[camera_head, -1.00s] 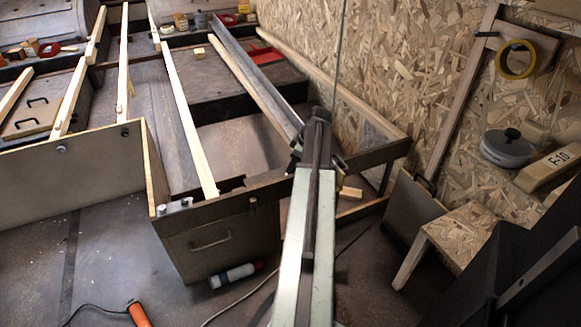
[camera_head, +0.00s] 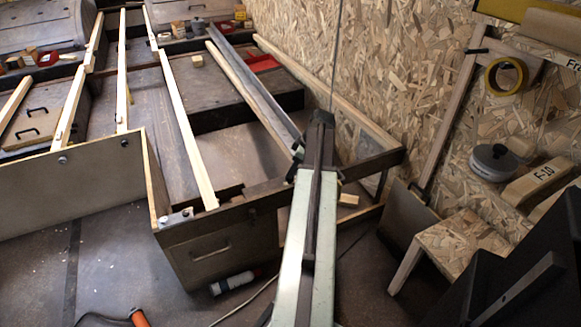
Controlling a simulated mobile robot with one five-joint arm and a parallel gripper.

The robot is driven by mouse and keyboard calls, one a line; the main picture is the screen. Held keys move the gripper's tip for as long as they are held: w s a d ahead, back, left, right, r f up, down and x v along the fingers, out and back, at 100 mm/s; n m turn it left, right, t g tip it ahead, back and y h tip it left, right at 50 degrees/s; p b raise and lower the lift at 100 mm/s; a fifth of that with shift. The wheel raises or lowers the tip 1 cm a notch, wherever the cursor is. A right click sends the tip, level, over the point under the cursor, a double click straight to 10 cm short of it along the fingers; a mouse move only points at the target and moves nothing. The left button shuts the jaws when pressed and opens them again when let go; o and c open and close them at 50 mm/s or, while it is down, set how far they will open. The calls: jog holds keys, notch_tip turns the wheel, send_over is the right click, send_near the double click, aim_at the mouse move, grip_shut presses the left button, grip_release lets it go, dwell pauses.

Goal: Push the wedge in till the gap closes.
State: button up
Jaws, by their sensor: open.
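My arm reaches up from the bottom middle, and my gripper (camera_head: 318,164) is at its far end, over the front rail of a dark wooden frame (camera_head: 270,190). Dark jaw parts show on both sides of the pale arm link; the fingertips are largely hidden by the arm. I see nothing held. A small pale wood block (camera_head: 348,200) lies low just right of the arm, apart from it. Another small block (camera_head: 197,61) lies on a dark box top further back. I cannot tell which piece is the wedge, and no gap is clearly visible.
Long pale battens (camera_head: 180,120) run back on the left. On the right are an OSB wall (camera_head: 400,80), an OSB step (camera_head: 455,240), a lidded pot (camera_head: 495,162) and a tape roll (camera_head: 506,76). A bottle (camera_head: 233,283) and cable lie on the floor. The left floor is mostly clear.

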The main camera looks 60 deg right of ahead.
jog(key=p+v, duration=0.1)
jog(key=v, duration=0.1)
jog(key=shift+s+r, duration=0.15)
jog(key=shift+r, duration=0.15)
jog(key=shift+s+d, duration=0.2)
jog(key=shift+c, duration=1.4)
jog(key=b+x, duration=0.6)
jog(key=x, duration=0.1)
jog(key=shift+f+b, duration=0.15)
jog(key=shift+b, duration=0.2)
jog(key=shift+w+f+b, duration=0.25)
jog(key=shift+f+b, duration=0.05)
jog(key=shift+f, duration=0.05)
jog(key=shift+r, duration=0.1)
grip_shut()
